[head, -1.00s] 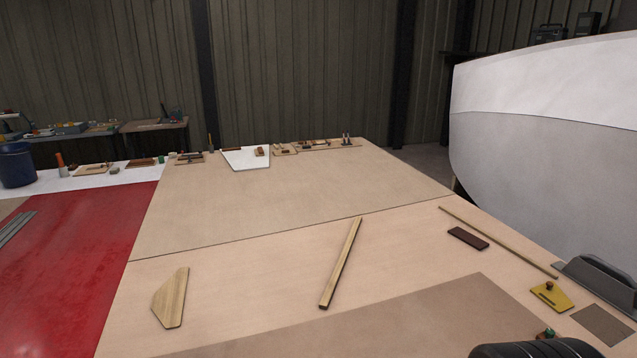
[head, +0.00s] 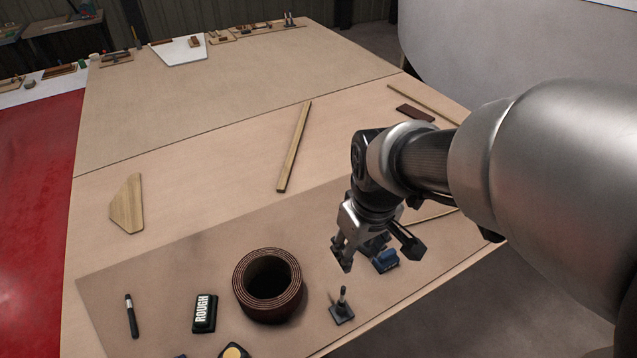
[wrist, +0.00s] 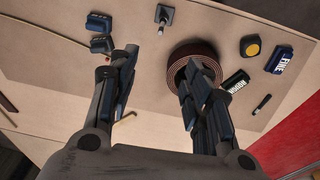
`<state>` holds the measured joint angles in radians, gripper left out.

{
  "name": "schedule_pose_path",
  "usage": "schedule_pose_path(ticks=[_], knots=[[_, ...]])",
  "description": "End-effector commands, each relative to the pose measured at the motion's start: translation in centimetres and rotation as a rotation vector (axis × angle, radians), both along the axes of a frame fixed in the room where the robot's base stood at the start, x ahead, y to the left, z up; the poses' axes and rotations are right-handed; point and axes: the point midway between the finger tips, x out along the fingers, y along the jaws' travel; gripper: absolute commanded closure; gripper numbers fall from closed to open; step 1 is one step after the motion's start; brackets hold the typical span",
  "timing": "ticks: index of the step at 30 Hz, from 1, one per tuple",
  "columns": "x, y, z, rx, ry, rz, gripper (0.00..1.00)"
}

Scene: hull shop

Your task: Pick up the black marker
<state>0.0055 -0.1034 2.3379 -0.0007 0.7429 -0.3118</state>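The black marker (head: 131,316) lies on the brown mat at the lower left of the head view, a thin black stick with a pale band. It also shows small at the right of the wrist view (wrist: 262,104). My gripper (head: 378,250) hangs above the right part of the mat, well to the right of the marker, with the brown roll and the block marked ROUGH between them. In the wrist view my gripper (wrist: 161,66) has its two fingers wide apart with nothing between them.
A coiled brown roll (head: 268,286) stands beside the block marked ROUGH (head: 204,313). A small dark stand with an upright peg (head: 342,307) and a blue tool (head: 385,260) are near my gripper. A block marked FINE (wrist: 280,60) and a yellow-topped puck (wrist: 251,46) lie near the marker.

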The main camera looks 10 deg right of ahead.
Motion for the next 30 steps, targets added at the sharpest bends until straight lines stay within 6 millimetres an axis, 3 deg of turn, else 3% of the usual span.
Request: schedule_pose_path(ticks=[1,6,10,17,30], knots=[[1.0,0.0,-1.8,-0.005,0.041,0.032,0.61],[3.5,-0.1,-6.9,-0.013,0.118,0.134,0.66],[4.3,-0.1,-9.5,-0.015,0.152,0.183,0.66],[4.6,-0.1,-12.2,-0.015,0.167,0.205,0.66],[4.5,-0.1,-21.3,-0.015,0.168,0.204,0.66]])
